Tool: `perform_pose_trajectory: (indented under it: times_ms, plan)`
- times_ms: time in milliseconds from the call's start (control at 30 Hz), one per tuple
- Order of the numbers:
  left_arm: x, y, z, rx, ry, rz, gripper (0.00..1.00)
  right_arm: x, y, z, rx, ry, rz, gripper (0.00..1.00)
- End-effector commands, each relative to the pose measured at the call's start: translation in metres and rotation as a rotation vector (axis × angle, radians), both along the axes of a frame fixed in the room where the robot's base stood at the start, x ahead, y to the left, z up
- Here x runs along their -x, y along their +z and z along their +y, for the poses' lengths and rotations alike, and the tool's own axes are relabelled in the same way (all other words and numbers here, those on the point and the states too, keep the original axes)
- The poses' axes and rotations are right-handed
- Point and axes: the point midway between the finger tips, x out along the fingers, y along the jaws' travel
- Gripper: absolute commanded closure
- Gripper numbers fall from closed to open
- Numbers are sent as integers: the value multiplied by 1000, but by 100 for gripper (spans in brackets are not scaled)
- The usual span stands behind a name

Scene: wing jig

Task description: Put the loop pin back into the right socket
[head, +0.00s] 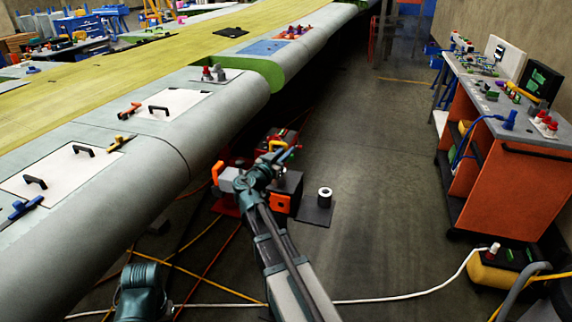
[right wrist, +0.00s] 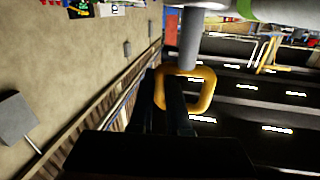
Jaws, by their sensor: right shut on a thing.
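The loop pin (right wrist: 207,94) shows in the right wrist view as a yellow-orange loop on a grey shaft. The shaft runs from the loop toward the top of the picture. My right gripper (right wrist: 172,94) is shut on the loop, with its dark fingers across the loop's left side. In the head view the yellow loop (head: 278,145) is small, at the tip of my right gripper (head: 284,155), beside the wing's edge. I cannot tell the right socket apart, nor whether the shaft's far end is in anything. My left gripper is out of view; only part of my left arm shows.
The long grey wing (head: 160,150) with white panels and handles fills the left. Below its edge stands a dark and orange unit (head: 281,203). An orange cart (head: 515,180) stands at right. Cables (head: 390,298) cross the floor.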

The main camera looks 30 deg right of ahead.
Motion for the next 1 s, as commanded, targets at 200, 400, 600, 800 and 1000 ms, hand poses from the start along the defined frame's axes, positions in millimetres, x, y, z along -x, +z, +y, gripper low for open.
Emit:
perform_pose_trajectory:
  times_ms: [200,400,600,800,1000]
  plan:
    - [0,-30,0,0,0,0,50,0,-30,0,0,0,0,100]
    - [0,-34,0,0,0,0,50,0,-34,0,0,0,0,100]
    - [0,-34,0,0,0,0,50,0,-34,0,0,0,0,100]
    - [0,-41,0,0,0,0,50,0,-41,0,0,0,0,100]
    - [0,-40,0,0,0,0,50,0,-40,0,0,0,0,55]
